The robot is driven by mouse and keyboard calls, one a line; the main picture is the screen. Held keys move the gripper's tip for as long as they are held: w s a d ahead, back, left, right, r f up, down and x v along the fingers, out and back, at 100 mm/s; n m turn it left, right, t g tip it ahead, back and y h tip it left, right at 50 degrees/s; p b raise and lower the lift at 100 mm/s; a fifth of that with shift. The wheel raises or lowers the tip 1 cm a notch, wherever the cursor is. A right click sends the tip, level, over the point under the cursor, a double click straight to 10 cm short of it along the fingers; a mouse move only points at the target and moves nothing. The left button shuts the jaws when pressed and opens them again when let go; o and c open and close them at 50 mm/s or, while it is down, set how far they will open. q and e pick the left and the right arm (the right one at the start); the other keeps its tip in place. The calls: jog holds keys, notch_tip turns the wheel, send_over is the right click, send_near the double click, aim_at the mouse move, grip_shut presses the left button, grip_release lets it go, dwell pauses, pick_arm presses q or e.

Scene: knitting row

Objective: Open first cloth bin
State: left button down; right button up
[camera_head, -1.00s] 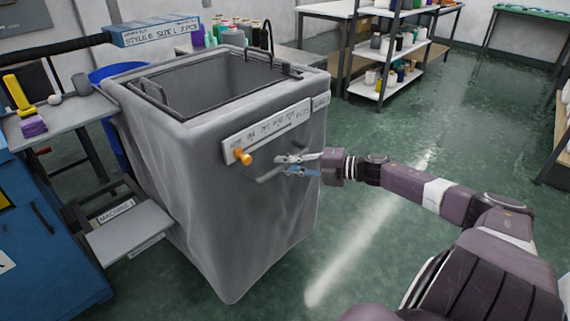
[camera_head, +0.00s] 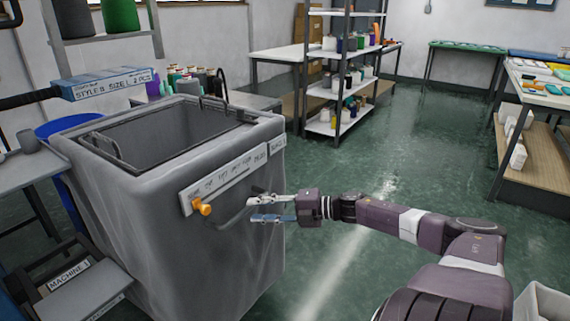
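The cloth bin (camera_head: 150,235) is a tall grey fabric bin at the left. Its top is open and shows a dark inside with a metal frame. Its front has a white label strip (camera_head: 222,180), an orange knob (camera_head: 203,208) and a grey bar handle (camera_head: 230,222). My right gripper (camera_head: 256,209) is at the right end of this handle, fingers pointing left. Its two fingers look apart, one above the other. I cannot tell whether the handle lies between them. My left gripper is not in view.
A blue sign box (camera_head: 105,85) hangs above the bin's far left. A step marked Machine 1 (camera_head: 75,280) stands left of the bin. A shelf rack (camera_head: 335,128) stands at the back, and a table (camera_head: 535,95) at the right. The green floor between is clear.

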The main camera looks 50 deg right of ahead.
jog(key=v, duration=0.8)
jog(key=shift+f, duration=0.1)
dwell(0.6)
